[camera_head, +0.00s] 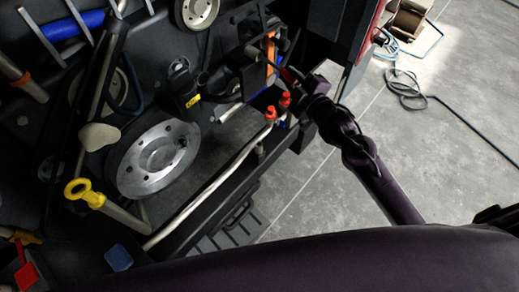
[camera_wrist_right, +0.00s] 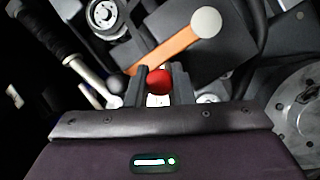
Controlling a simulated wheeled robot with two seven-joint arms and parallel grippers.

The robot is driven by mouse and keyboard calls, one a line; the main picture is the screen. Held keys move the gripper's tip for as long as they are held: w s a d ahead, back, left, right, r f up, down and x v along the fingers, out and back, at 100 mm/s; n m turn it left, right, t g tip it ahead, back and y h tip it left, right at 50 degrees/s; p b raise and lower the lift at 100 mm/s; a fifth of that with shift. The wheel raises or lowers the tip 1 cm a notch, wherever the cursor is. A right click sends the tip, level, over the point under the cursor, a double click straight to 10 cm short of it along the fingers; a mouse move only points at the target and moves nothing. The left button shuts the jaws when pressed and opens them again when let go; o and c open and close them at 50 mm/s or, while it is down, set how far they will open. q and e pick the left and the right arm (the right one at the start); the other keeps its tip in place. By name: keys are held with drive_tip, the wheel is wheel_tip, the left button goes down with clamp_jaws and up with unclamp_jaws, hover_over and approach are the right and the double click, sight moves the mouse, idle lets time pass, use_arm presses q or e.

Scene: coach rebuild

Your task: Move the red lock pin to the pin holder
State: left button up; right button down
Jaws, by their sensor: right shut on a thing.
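My right gripper (camera_head: 289,76) reaches into the engine bay from the right. In the right wrist view, my right gripper (camera_wrist_right: 160,88) is shut on the red lock pin (camera_wrist_right: 159,82). In the head view, two red-topped pieces, one (camera_head: 284,98) and another (camera_head: 273,119), stand just below the gripper near the frame rail. I cannot tell which part is the pin holder. My left gripper is not in view.
An orange lever (camera_wrist_right: 165,58) with a pale knob lies just beyond the fingers. A silver pulley wheel (camera_head: 153,158), a yellow ring handle (camera_head: 79,188) and a pale rod (camera_head: 208,188) lie left of the gripper.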

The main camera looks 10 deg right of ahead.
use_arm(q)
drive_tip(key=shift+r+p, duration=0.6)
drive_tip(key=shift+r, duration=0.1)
use_arm(e)
drive_tip(key=shift+s+d, duration=0.55)
drive_tip(key=shift+s, duration=0.2)
drive_tip(key=shift+s+d, duration=0.55)
drive_tip(key=shift+s, duration=0.15)
